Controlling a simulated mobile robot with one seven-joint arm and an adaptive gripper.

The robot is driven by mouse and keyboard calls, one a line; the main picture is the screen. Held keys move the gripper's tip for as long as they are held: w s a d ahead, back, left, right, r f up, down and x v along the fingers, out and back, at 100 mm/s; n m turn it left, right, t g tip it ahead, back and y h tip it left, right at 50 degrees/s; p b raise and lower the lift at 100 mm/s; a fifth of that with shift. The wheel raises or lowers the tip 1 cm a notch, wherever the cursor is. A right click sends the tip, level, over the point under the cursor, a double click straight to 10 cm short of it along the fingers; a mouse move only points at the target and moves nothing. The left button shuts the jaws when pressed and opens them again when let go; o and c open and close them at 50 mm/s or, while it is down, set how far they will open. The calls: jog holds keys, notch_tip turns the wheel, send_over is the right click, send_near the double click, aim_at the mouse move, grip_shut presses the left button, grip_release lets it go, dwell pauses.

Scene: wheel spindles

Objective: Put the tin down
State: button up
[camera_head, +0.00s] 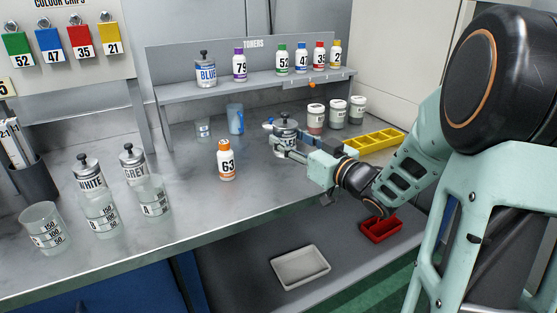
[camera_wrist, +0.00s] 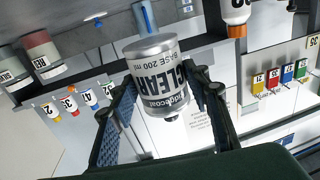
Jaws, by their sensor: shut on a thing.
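The tin (camera_head: 286,127) is a small silvery metal tin with a dark pump-like top. In the wrist view the tin (camera_wrist: 160,78) appears upside down, its label reading "CLEAR BASE 200 ml". My gripper (camera_head: 284,146) is shut on the tin, one finger on each side of its body; the fingers also show in the wrist view (camera_wrist: 162,92). The tin looks upright over the right middle of the steel bench (camera_head: 200,205). I cannot tell whether its base touches the bench, and the gripper partly hides it in the head view.
An orange-capped bottle "63" (camera_head: 226,160) and a blue cup (camera_head: 236,119) stand left of the tin. Several jars (camera_head: 337,114) and a yellow tray (camera_head: 374,142) stand right. The toner shelf (camera_head: 262,83) rises behind. Bare bench lies in front of bottle "63".

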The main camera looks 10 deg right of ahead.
jog(key=w+f, duration=0.1)
jog(key=w+a+f, duration=0.1)
jog(key=shift+w+f+b, duration=0.15)
jog(key=shift+f+b, duration=0.2)
jog(key=shift+w+f+b, duration=0.2)
jog(key=shift+f+b, duration=0.3)
jog(key=shift+f, duration=1.2)
jog(key=shift+f, duration=0.3)
jog(key=o, duration=1.4)
